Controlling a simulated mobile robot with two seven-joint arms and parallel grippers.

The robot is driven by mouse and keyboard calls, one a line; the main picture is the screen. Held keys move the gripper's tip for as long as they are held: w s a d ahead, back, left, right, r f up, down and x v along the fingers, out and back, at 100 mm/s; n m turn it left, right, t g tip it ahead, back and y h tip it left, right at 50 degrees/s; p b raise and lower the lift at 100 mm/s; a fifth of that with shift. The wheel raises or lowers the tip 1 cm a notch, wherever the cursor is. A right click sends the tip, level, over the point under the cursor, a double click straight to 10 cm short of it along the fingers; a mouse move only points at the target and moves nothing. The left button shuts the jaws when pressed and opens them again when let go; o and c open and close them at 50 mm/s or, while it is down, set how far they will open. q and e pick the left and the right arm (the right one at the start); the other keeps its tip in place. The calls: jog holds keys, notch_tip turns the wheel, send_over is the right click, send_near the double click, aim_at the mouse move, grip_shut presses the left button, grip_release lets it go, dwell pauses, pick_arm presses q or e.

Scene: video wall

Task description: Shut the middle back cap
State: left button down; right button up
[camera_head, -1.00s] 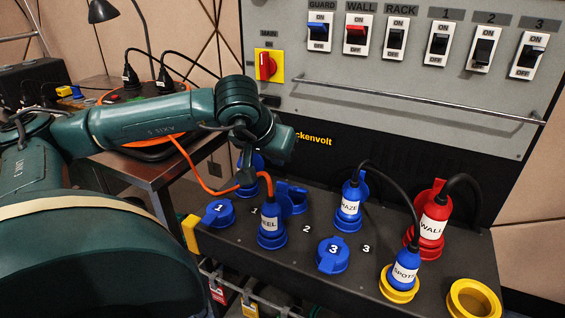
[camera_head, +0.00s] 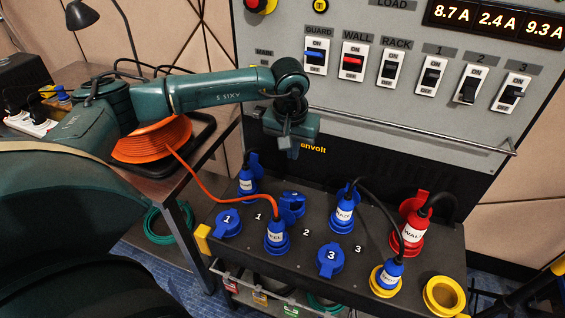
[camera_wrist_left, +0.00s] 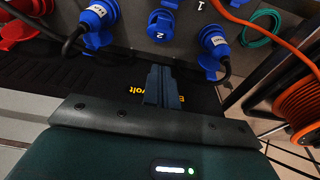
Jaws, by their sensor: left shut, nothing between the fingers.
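The middle back cap (camera_head: 291,204) is blue, in the back row between two blue plugs. It appears raised on its hinge, not flat on its socket. In the left wrist view the cap (camera_wrist_left: 160,27) shows its face marked 2. My left gripper (camera_head: 293,150) is shut and empty, pointing down above and behind the cap, close to the panel front. In the left wrist view its fingertips (camera_wrist_left: 160,72) are apart from the cap. My right gripper is not in view.
A left back plug (camera_head: 247,182) and a right back plug (camera_head: 343,210) flank the cap. In front are an orange-corded plug (camera_head: 276,237), shut caps 1 (camera_head: 228,223) and 3 (camera_head: 331,261). A red plug (camera_head: 411,232) stands right. A metal rail (camera_head: 410,130) crosses the panel.

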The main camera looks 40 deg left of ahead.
pick_arm(q)
send_over(292, 197)
jog(key=w, duration=0.1)
jog(key=f, duration=0.9)
jog(key=shift+w+a+f, duration=0.2)
jog(key=shift+a, duration=0.05)
jog(key=s+f, duration=0.1)
jog(key=f+p, duration=0.1)
jog(key=shift+s+d+f, duration=0.2)
jog(key=shift+s+f, duration=0.15)
jog(key=shift+f, duration=0.05)
jog(key=shift+s+f, duration=0.2)
jog(key=shift+f, duration=0.2)
